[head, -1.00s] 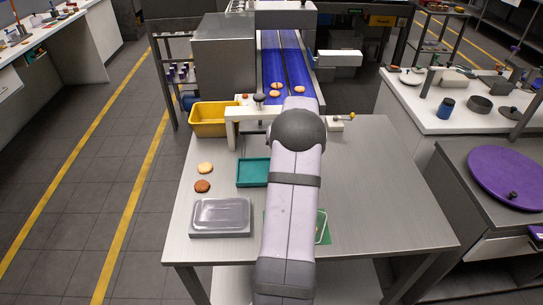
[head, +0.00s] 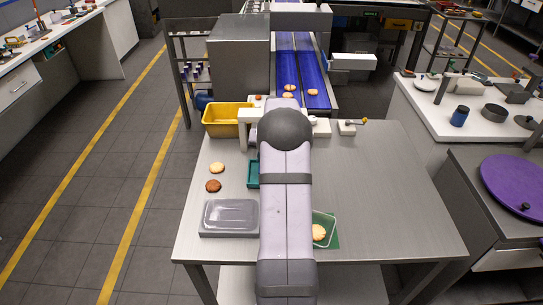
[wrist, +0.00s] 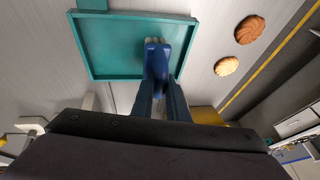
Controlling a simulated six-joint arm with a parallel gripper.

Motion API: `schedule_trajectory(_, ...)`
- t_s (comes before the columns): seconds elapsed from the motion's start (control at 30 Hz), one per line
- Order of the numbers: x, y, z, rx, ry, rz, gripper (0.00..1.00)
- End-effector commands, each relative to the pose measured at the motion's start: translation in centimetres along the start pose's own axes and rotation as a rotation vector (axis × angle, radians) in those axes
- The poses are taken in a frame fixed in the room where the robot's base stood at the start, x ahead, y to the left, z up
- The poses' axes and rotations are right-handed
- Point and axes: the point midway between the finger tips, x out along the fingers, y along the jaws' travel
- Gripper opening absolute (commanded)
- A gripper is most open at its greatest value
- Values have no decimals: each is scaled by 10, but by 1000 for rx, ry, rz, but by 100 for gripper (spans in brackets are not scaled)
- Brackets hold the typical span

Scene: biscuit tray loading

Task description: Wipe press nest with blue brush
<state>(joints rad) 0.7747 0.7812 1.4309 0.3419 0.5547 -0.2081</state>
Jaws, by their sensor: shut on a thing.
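In the wrist view my gripper (wrist: 164,92) is shut on the blue brush (wrist: 156,62), whose pale bristle end points toward the teal tray. The brush overlaps the tray's near side in the picture; I cannot tell whether it touches. The white press (head: 243,116) stands at the far edge of the table in the head view, partly behind my arm. Its nest is hidden there, and I cannot make it out in the wrist view. My gripper is hidden behind my arm in the head view.
The teal tray (head: 252,174) is mostly behind my arm. Two biscuits (head: 217,168) (head: 213,186) lie left of it, with a yellow bin (head: 226,118) beyond. The table's right side is clear.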

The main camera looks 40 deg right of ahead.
Motion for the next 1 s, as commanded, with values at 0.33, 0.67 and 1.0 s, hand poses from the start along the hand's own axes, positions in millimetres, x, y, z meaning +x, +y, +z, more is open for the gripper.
schedule_trajectory(0.33, -6, -25, -3, 0, 1, 0, 0)
schedule_trajectory(0.67, -41, -32, -17, 1, 0, 0, 0)
schedule_trajectory(1.0, -67, -38, -28, -1, 2, 0, 0)
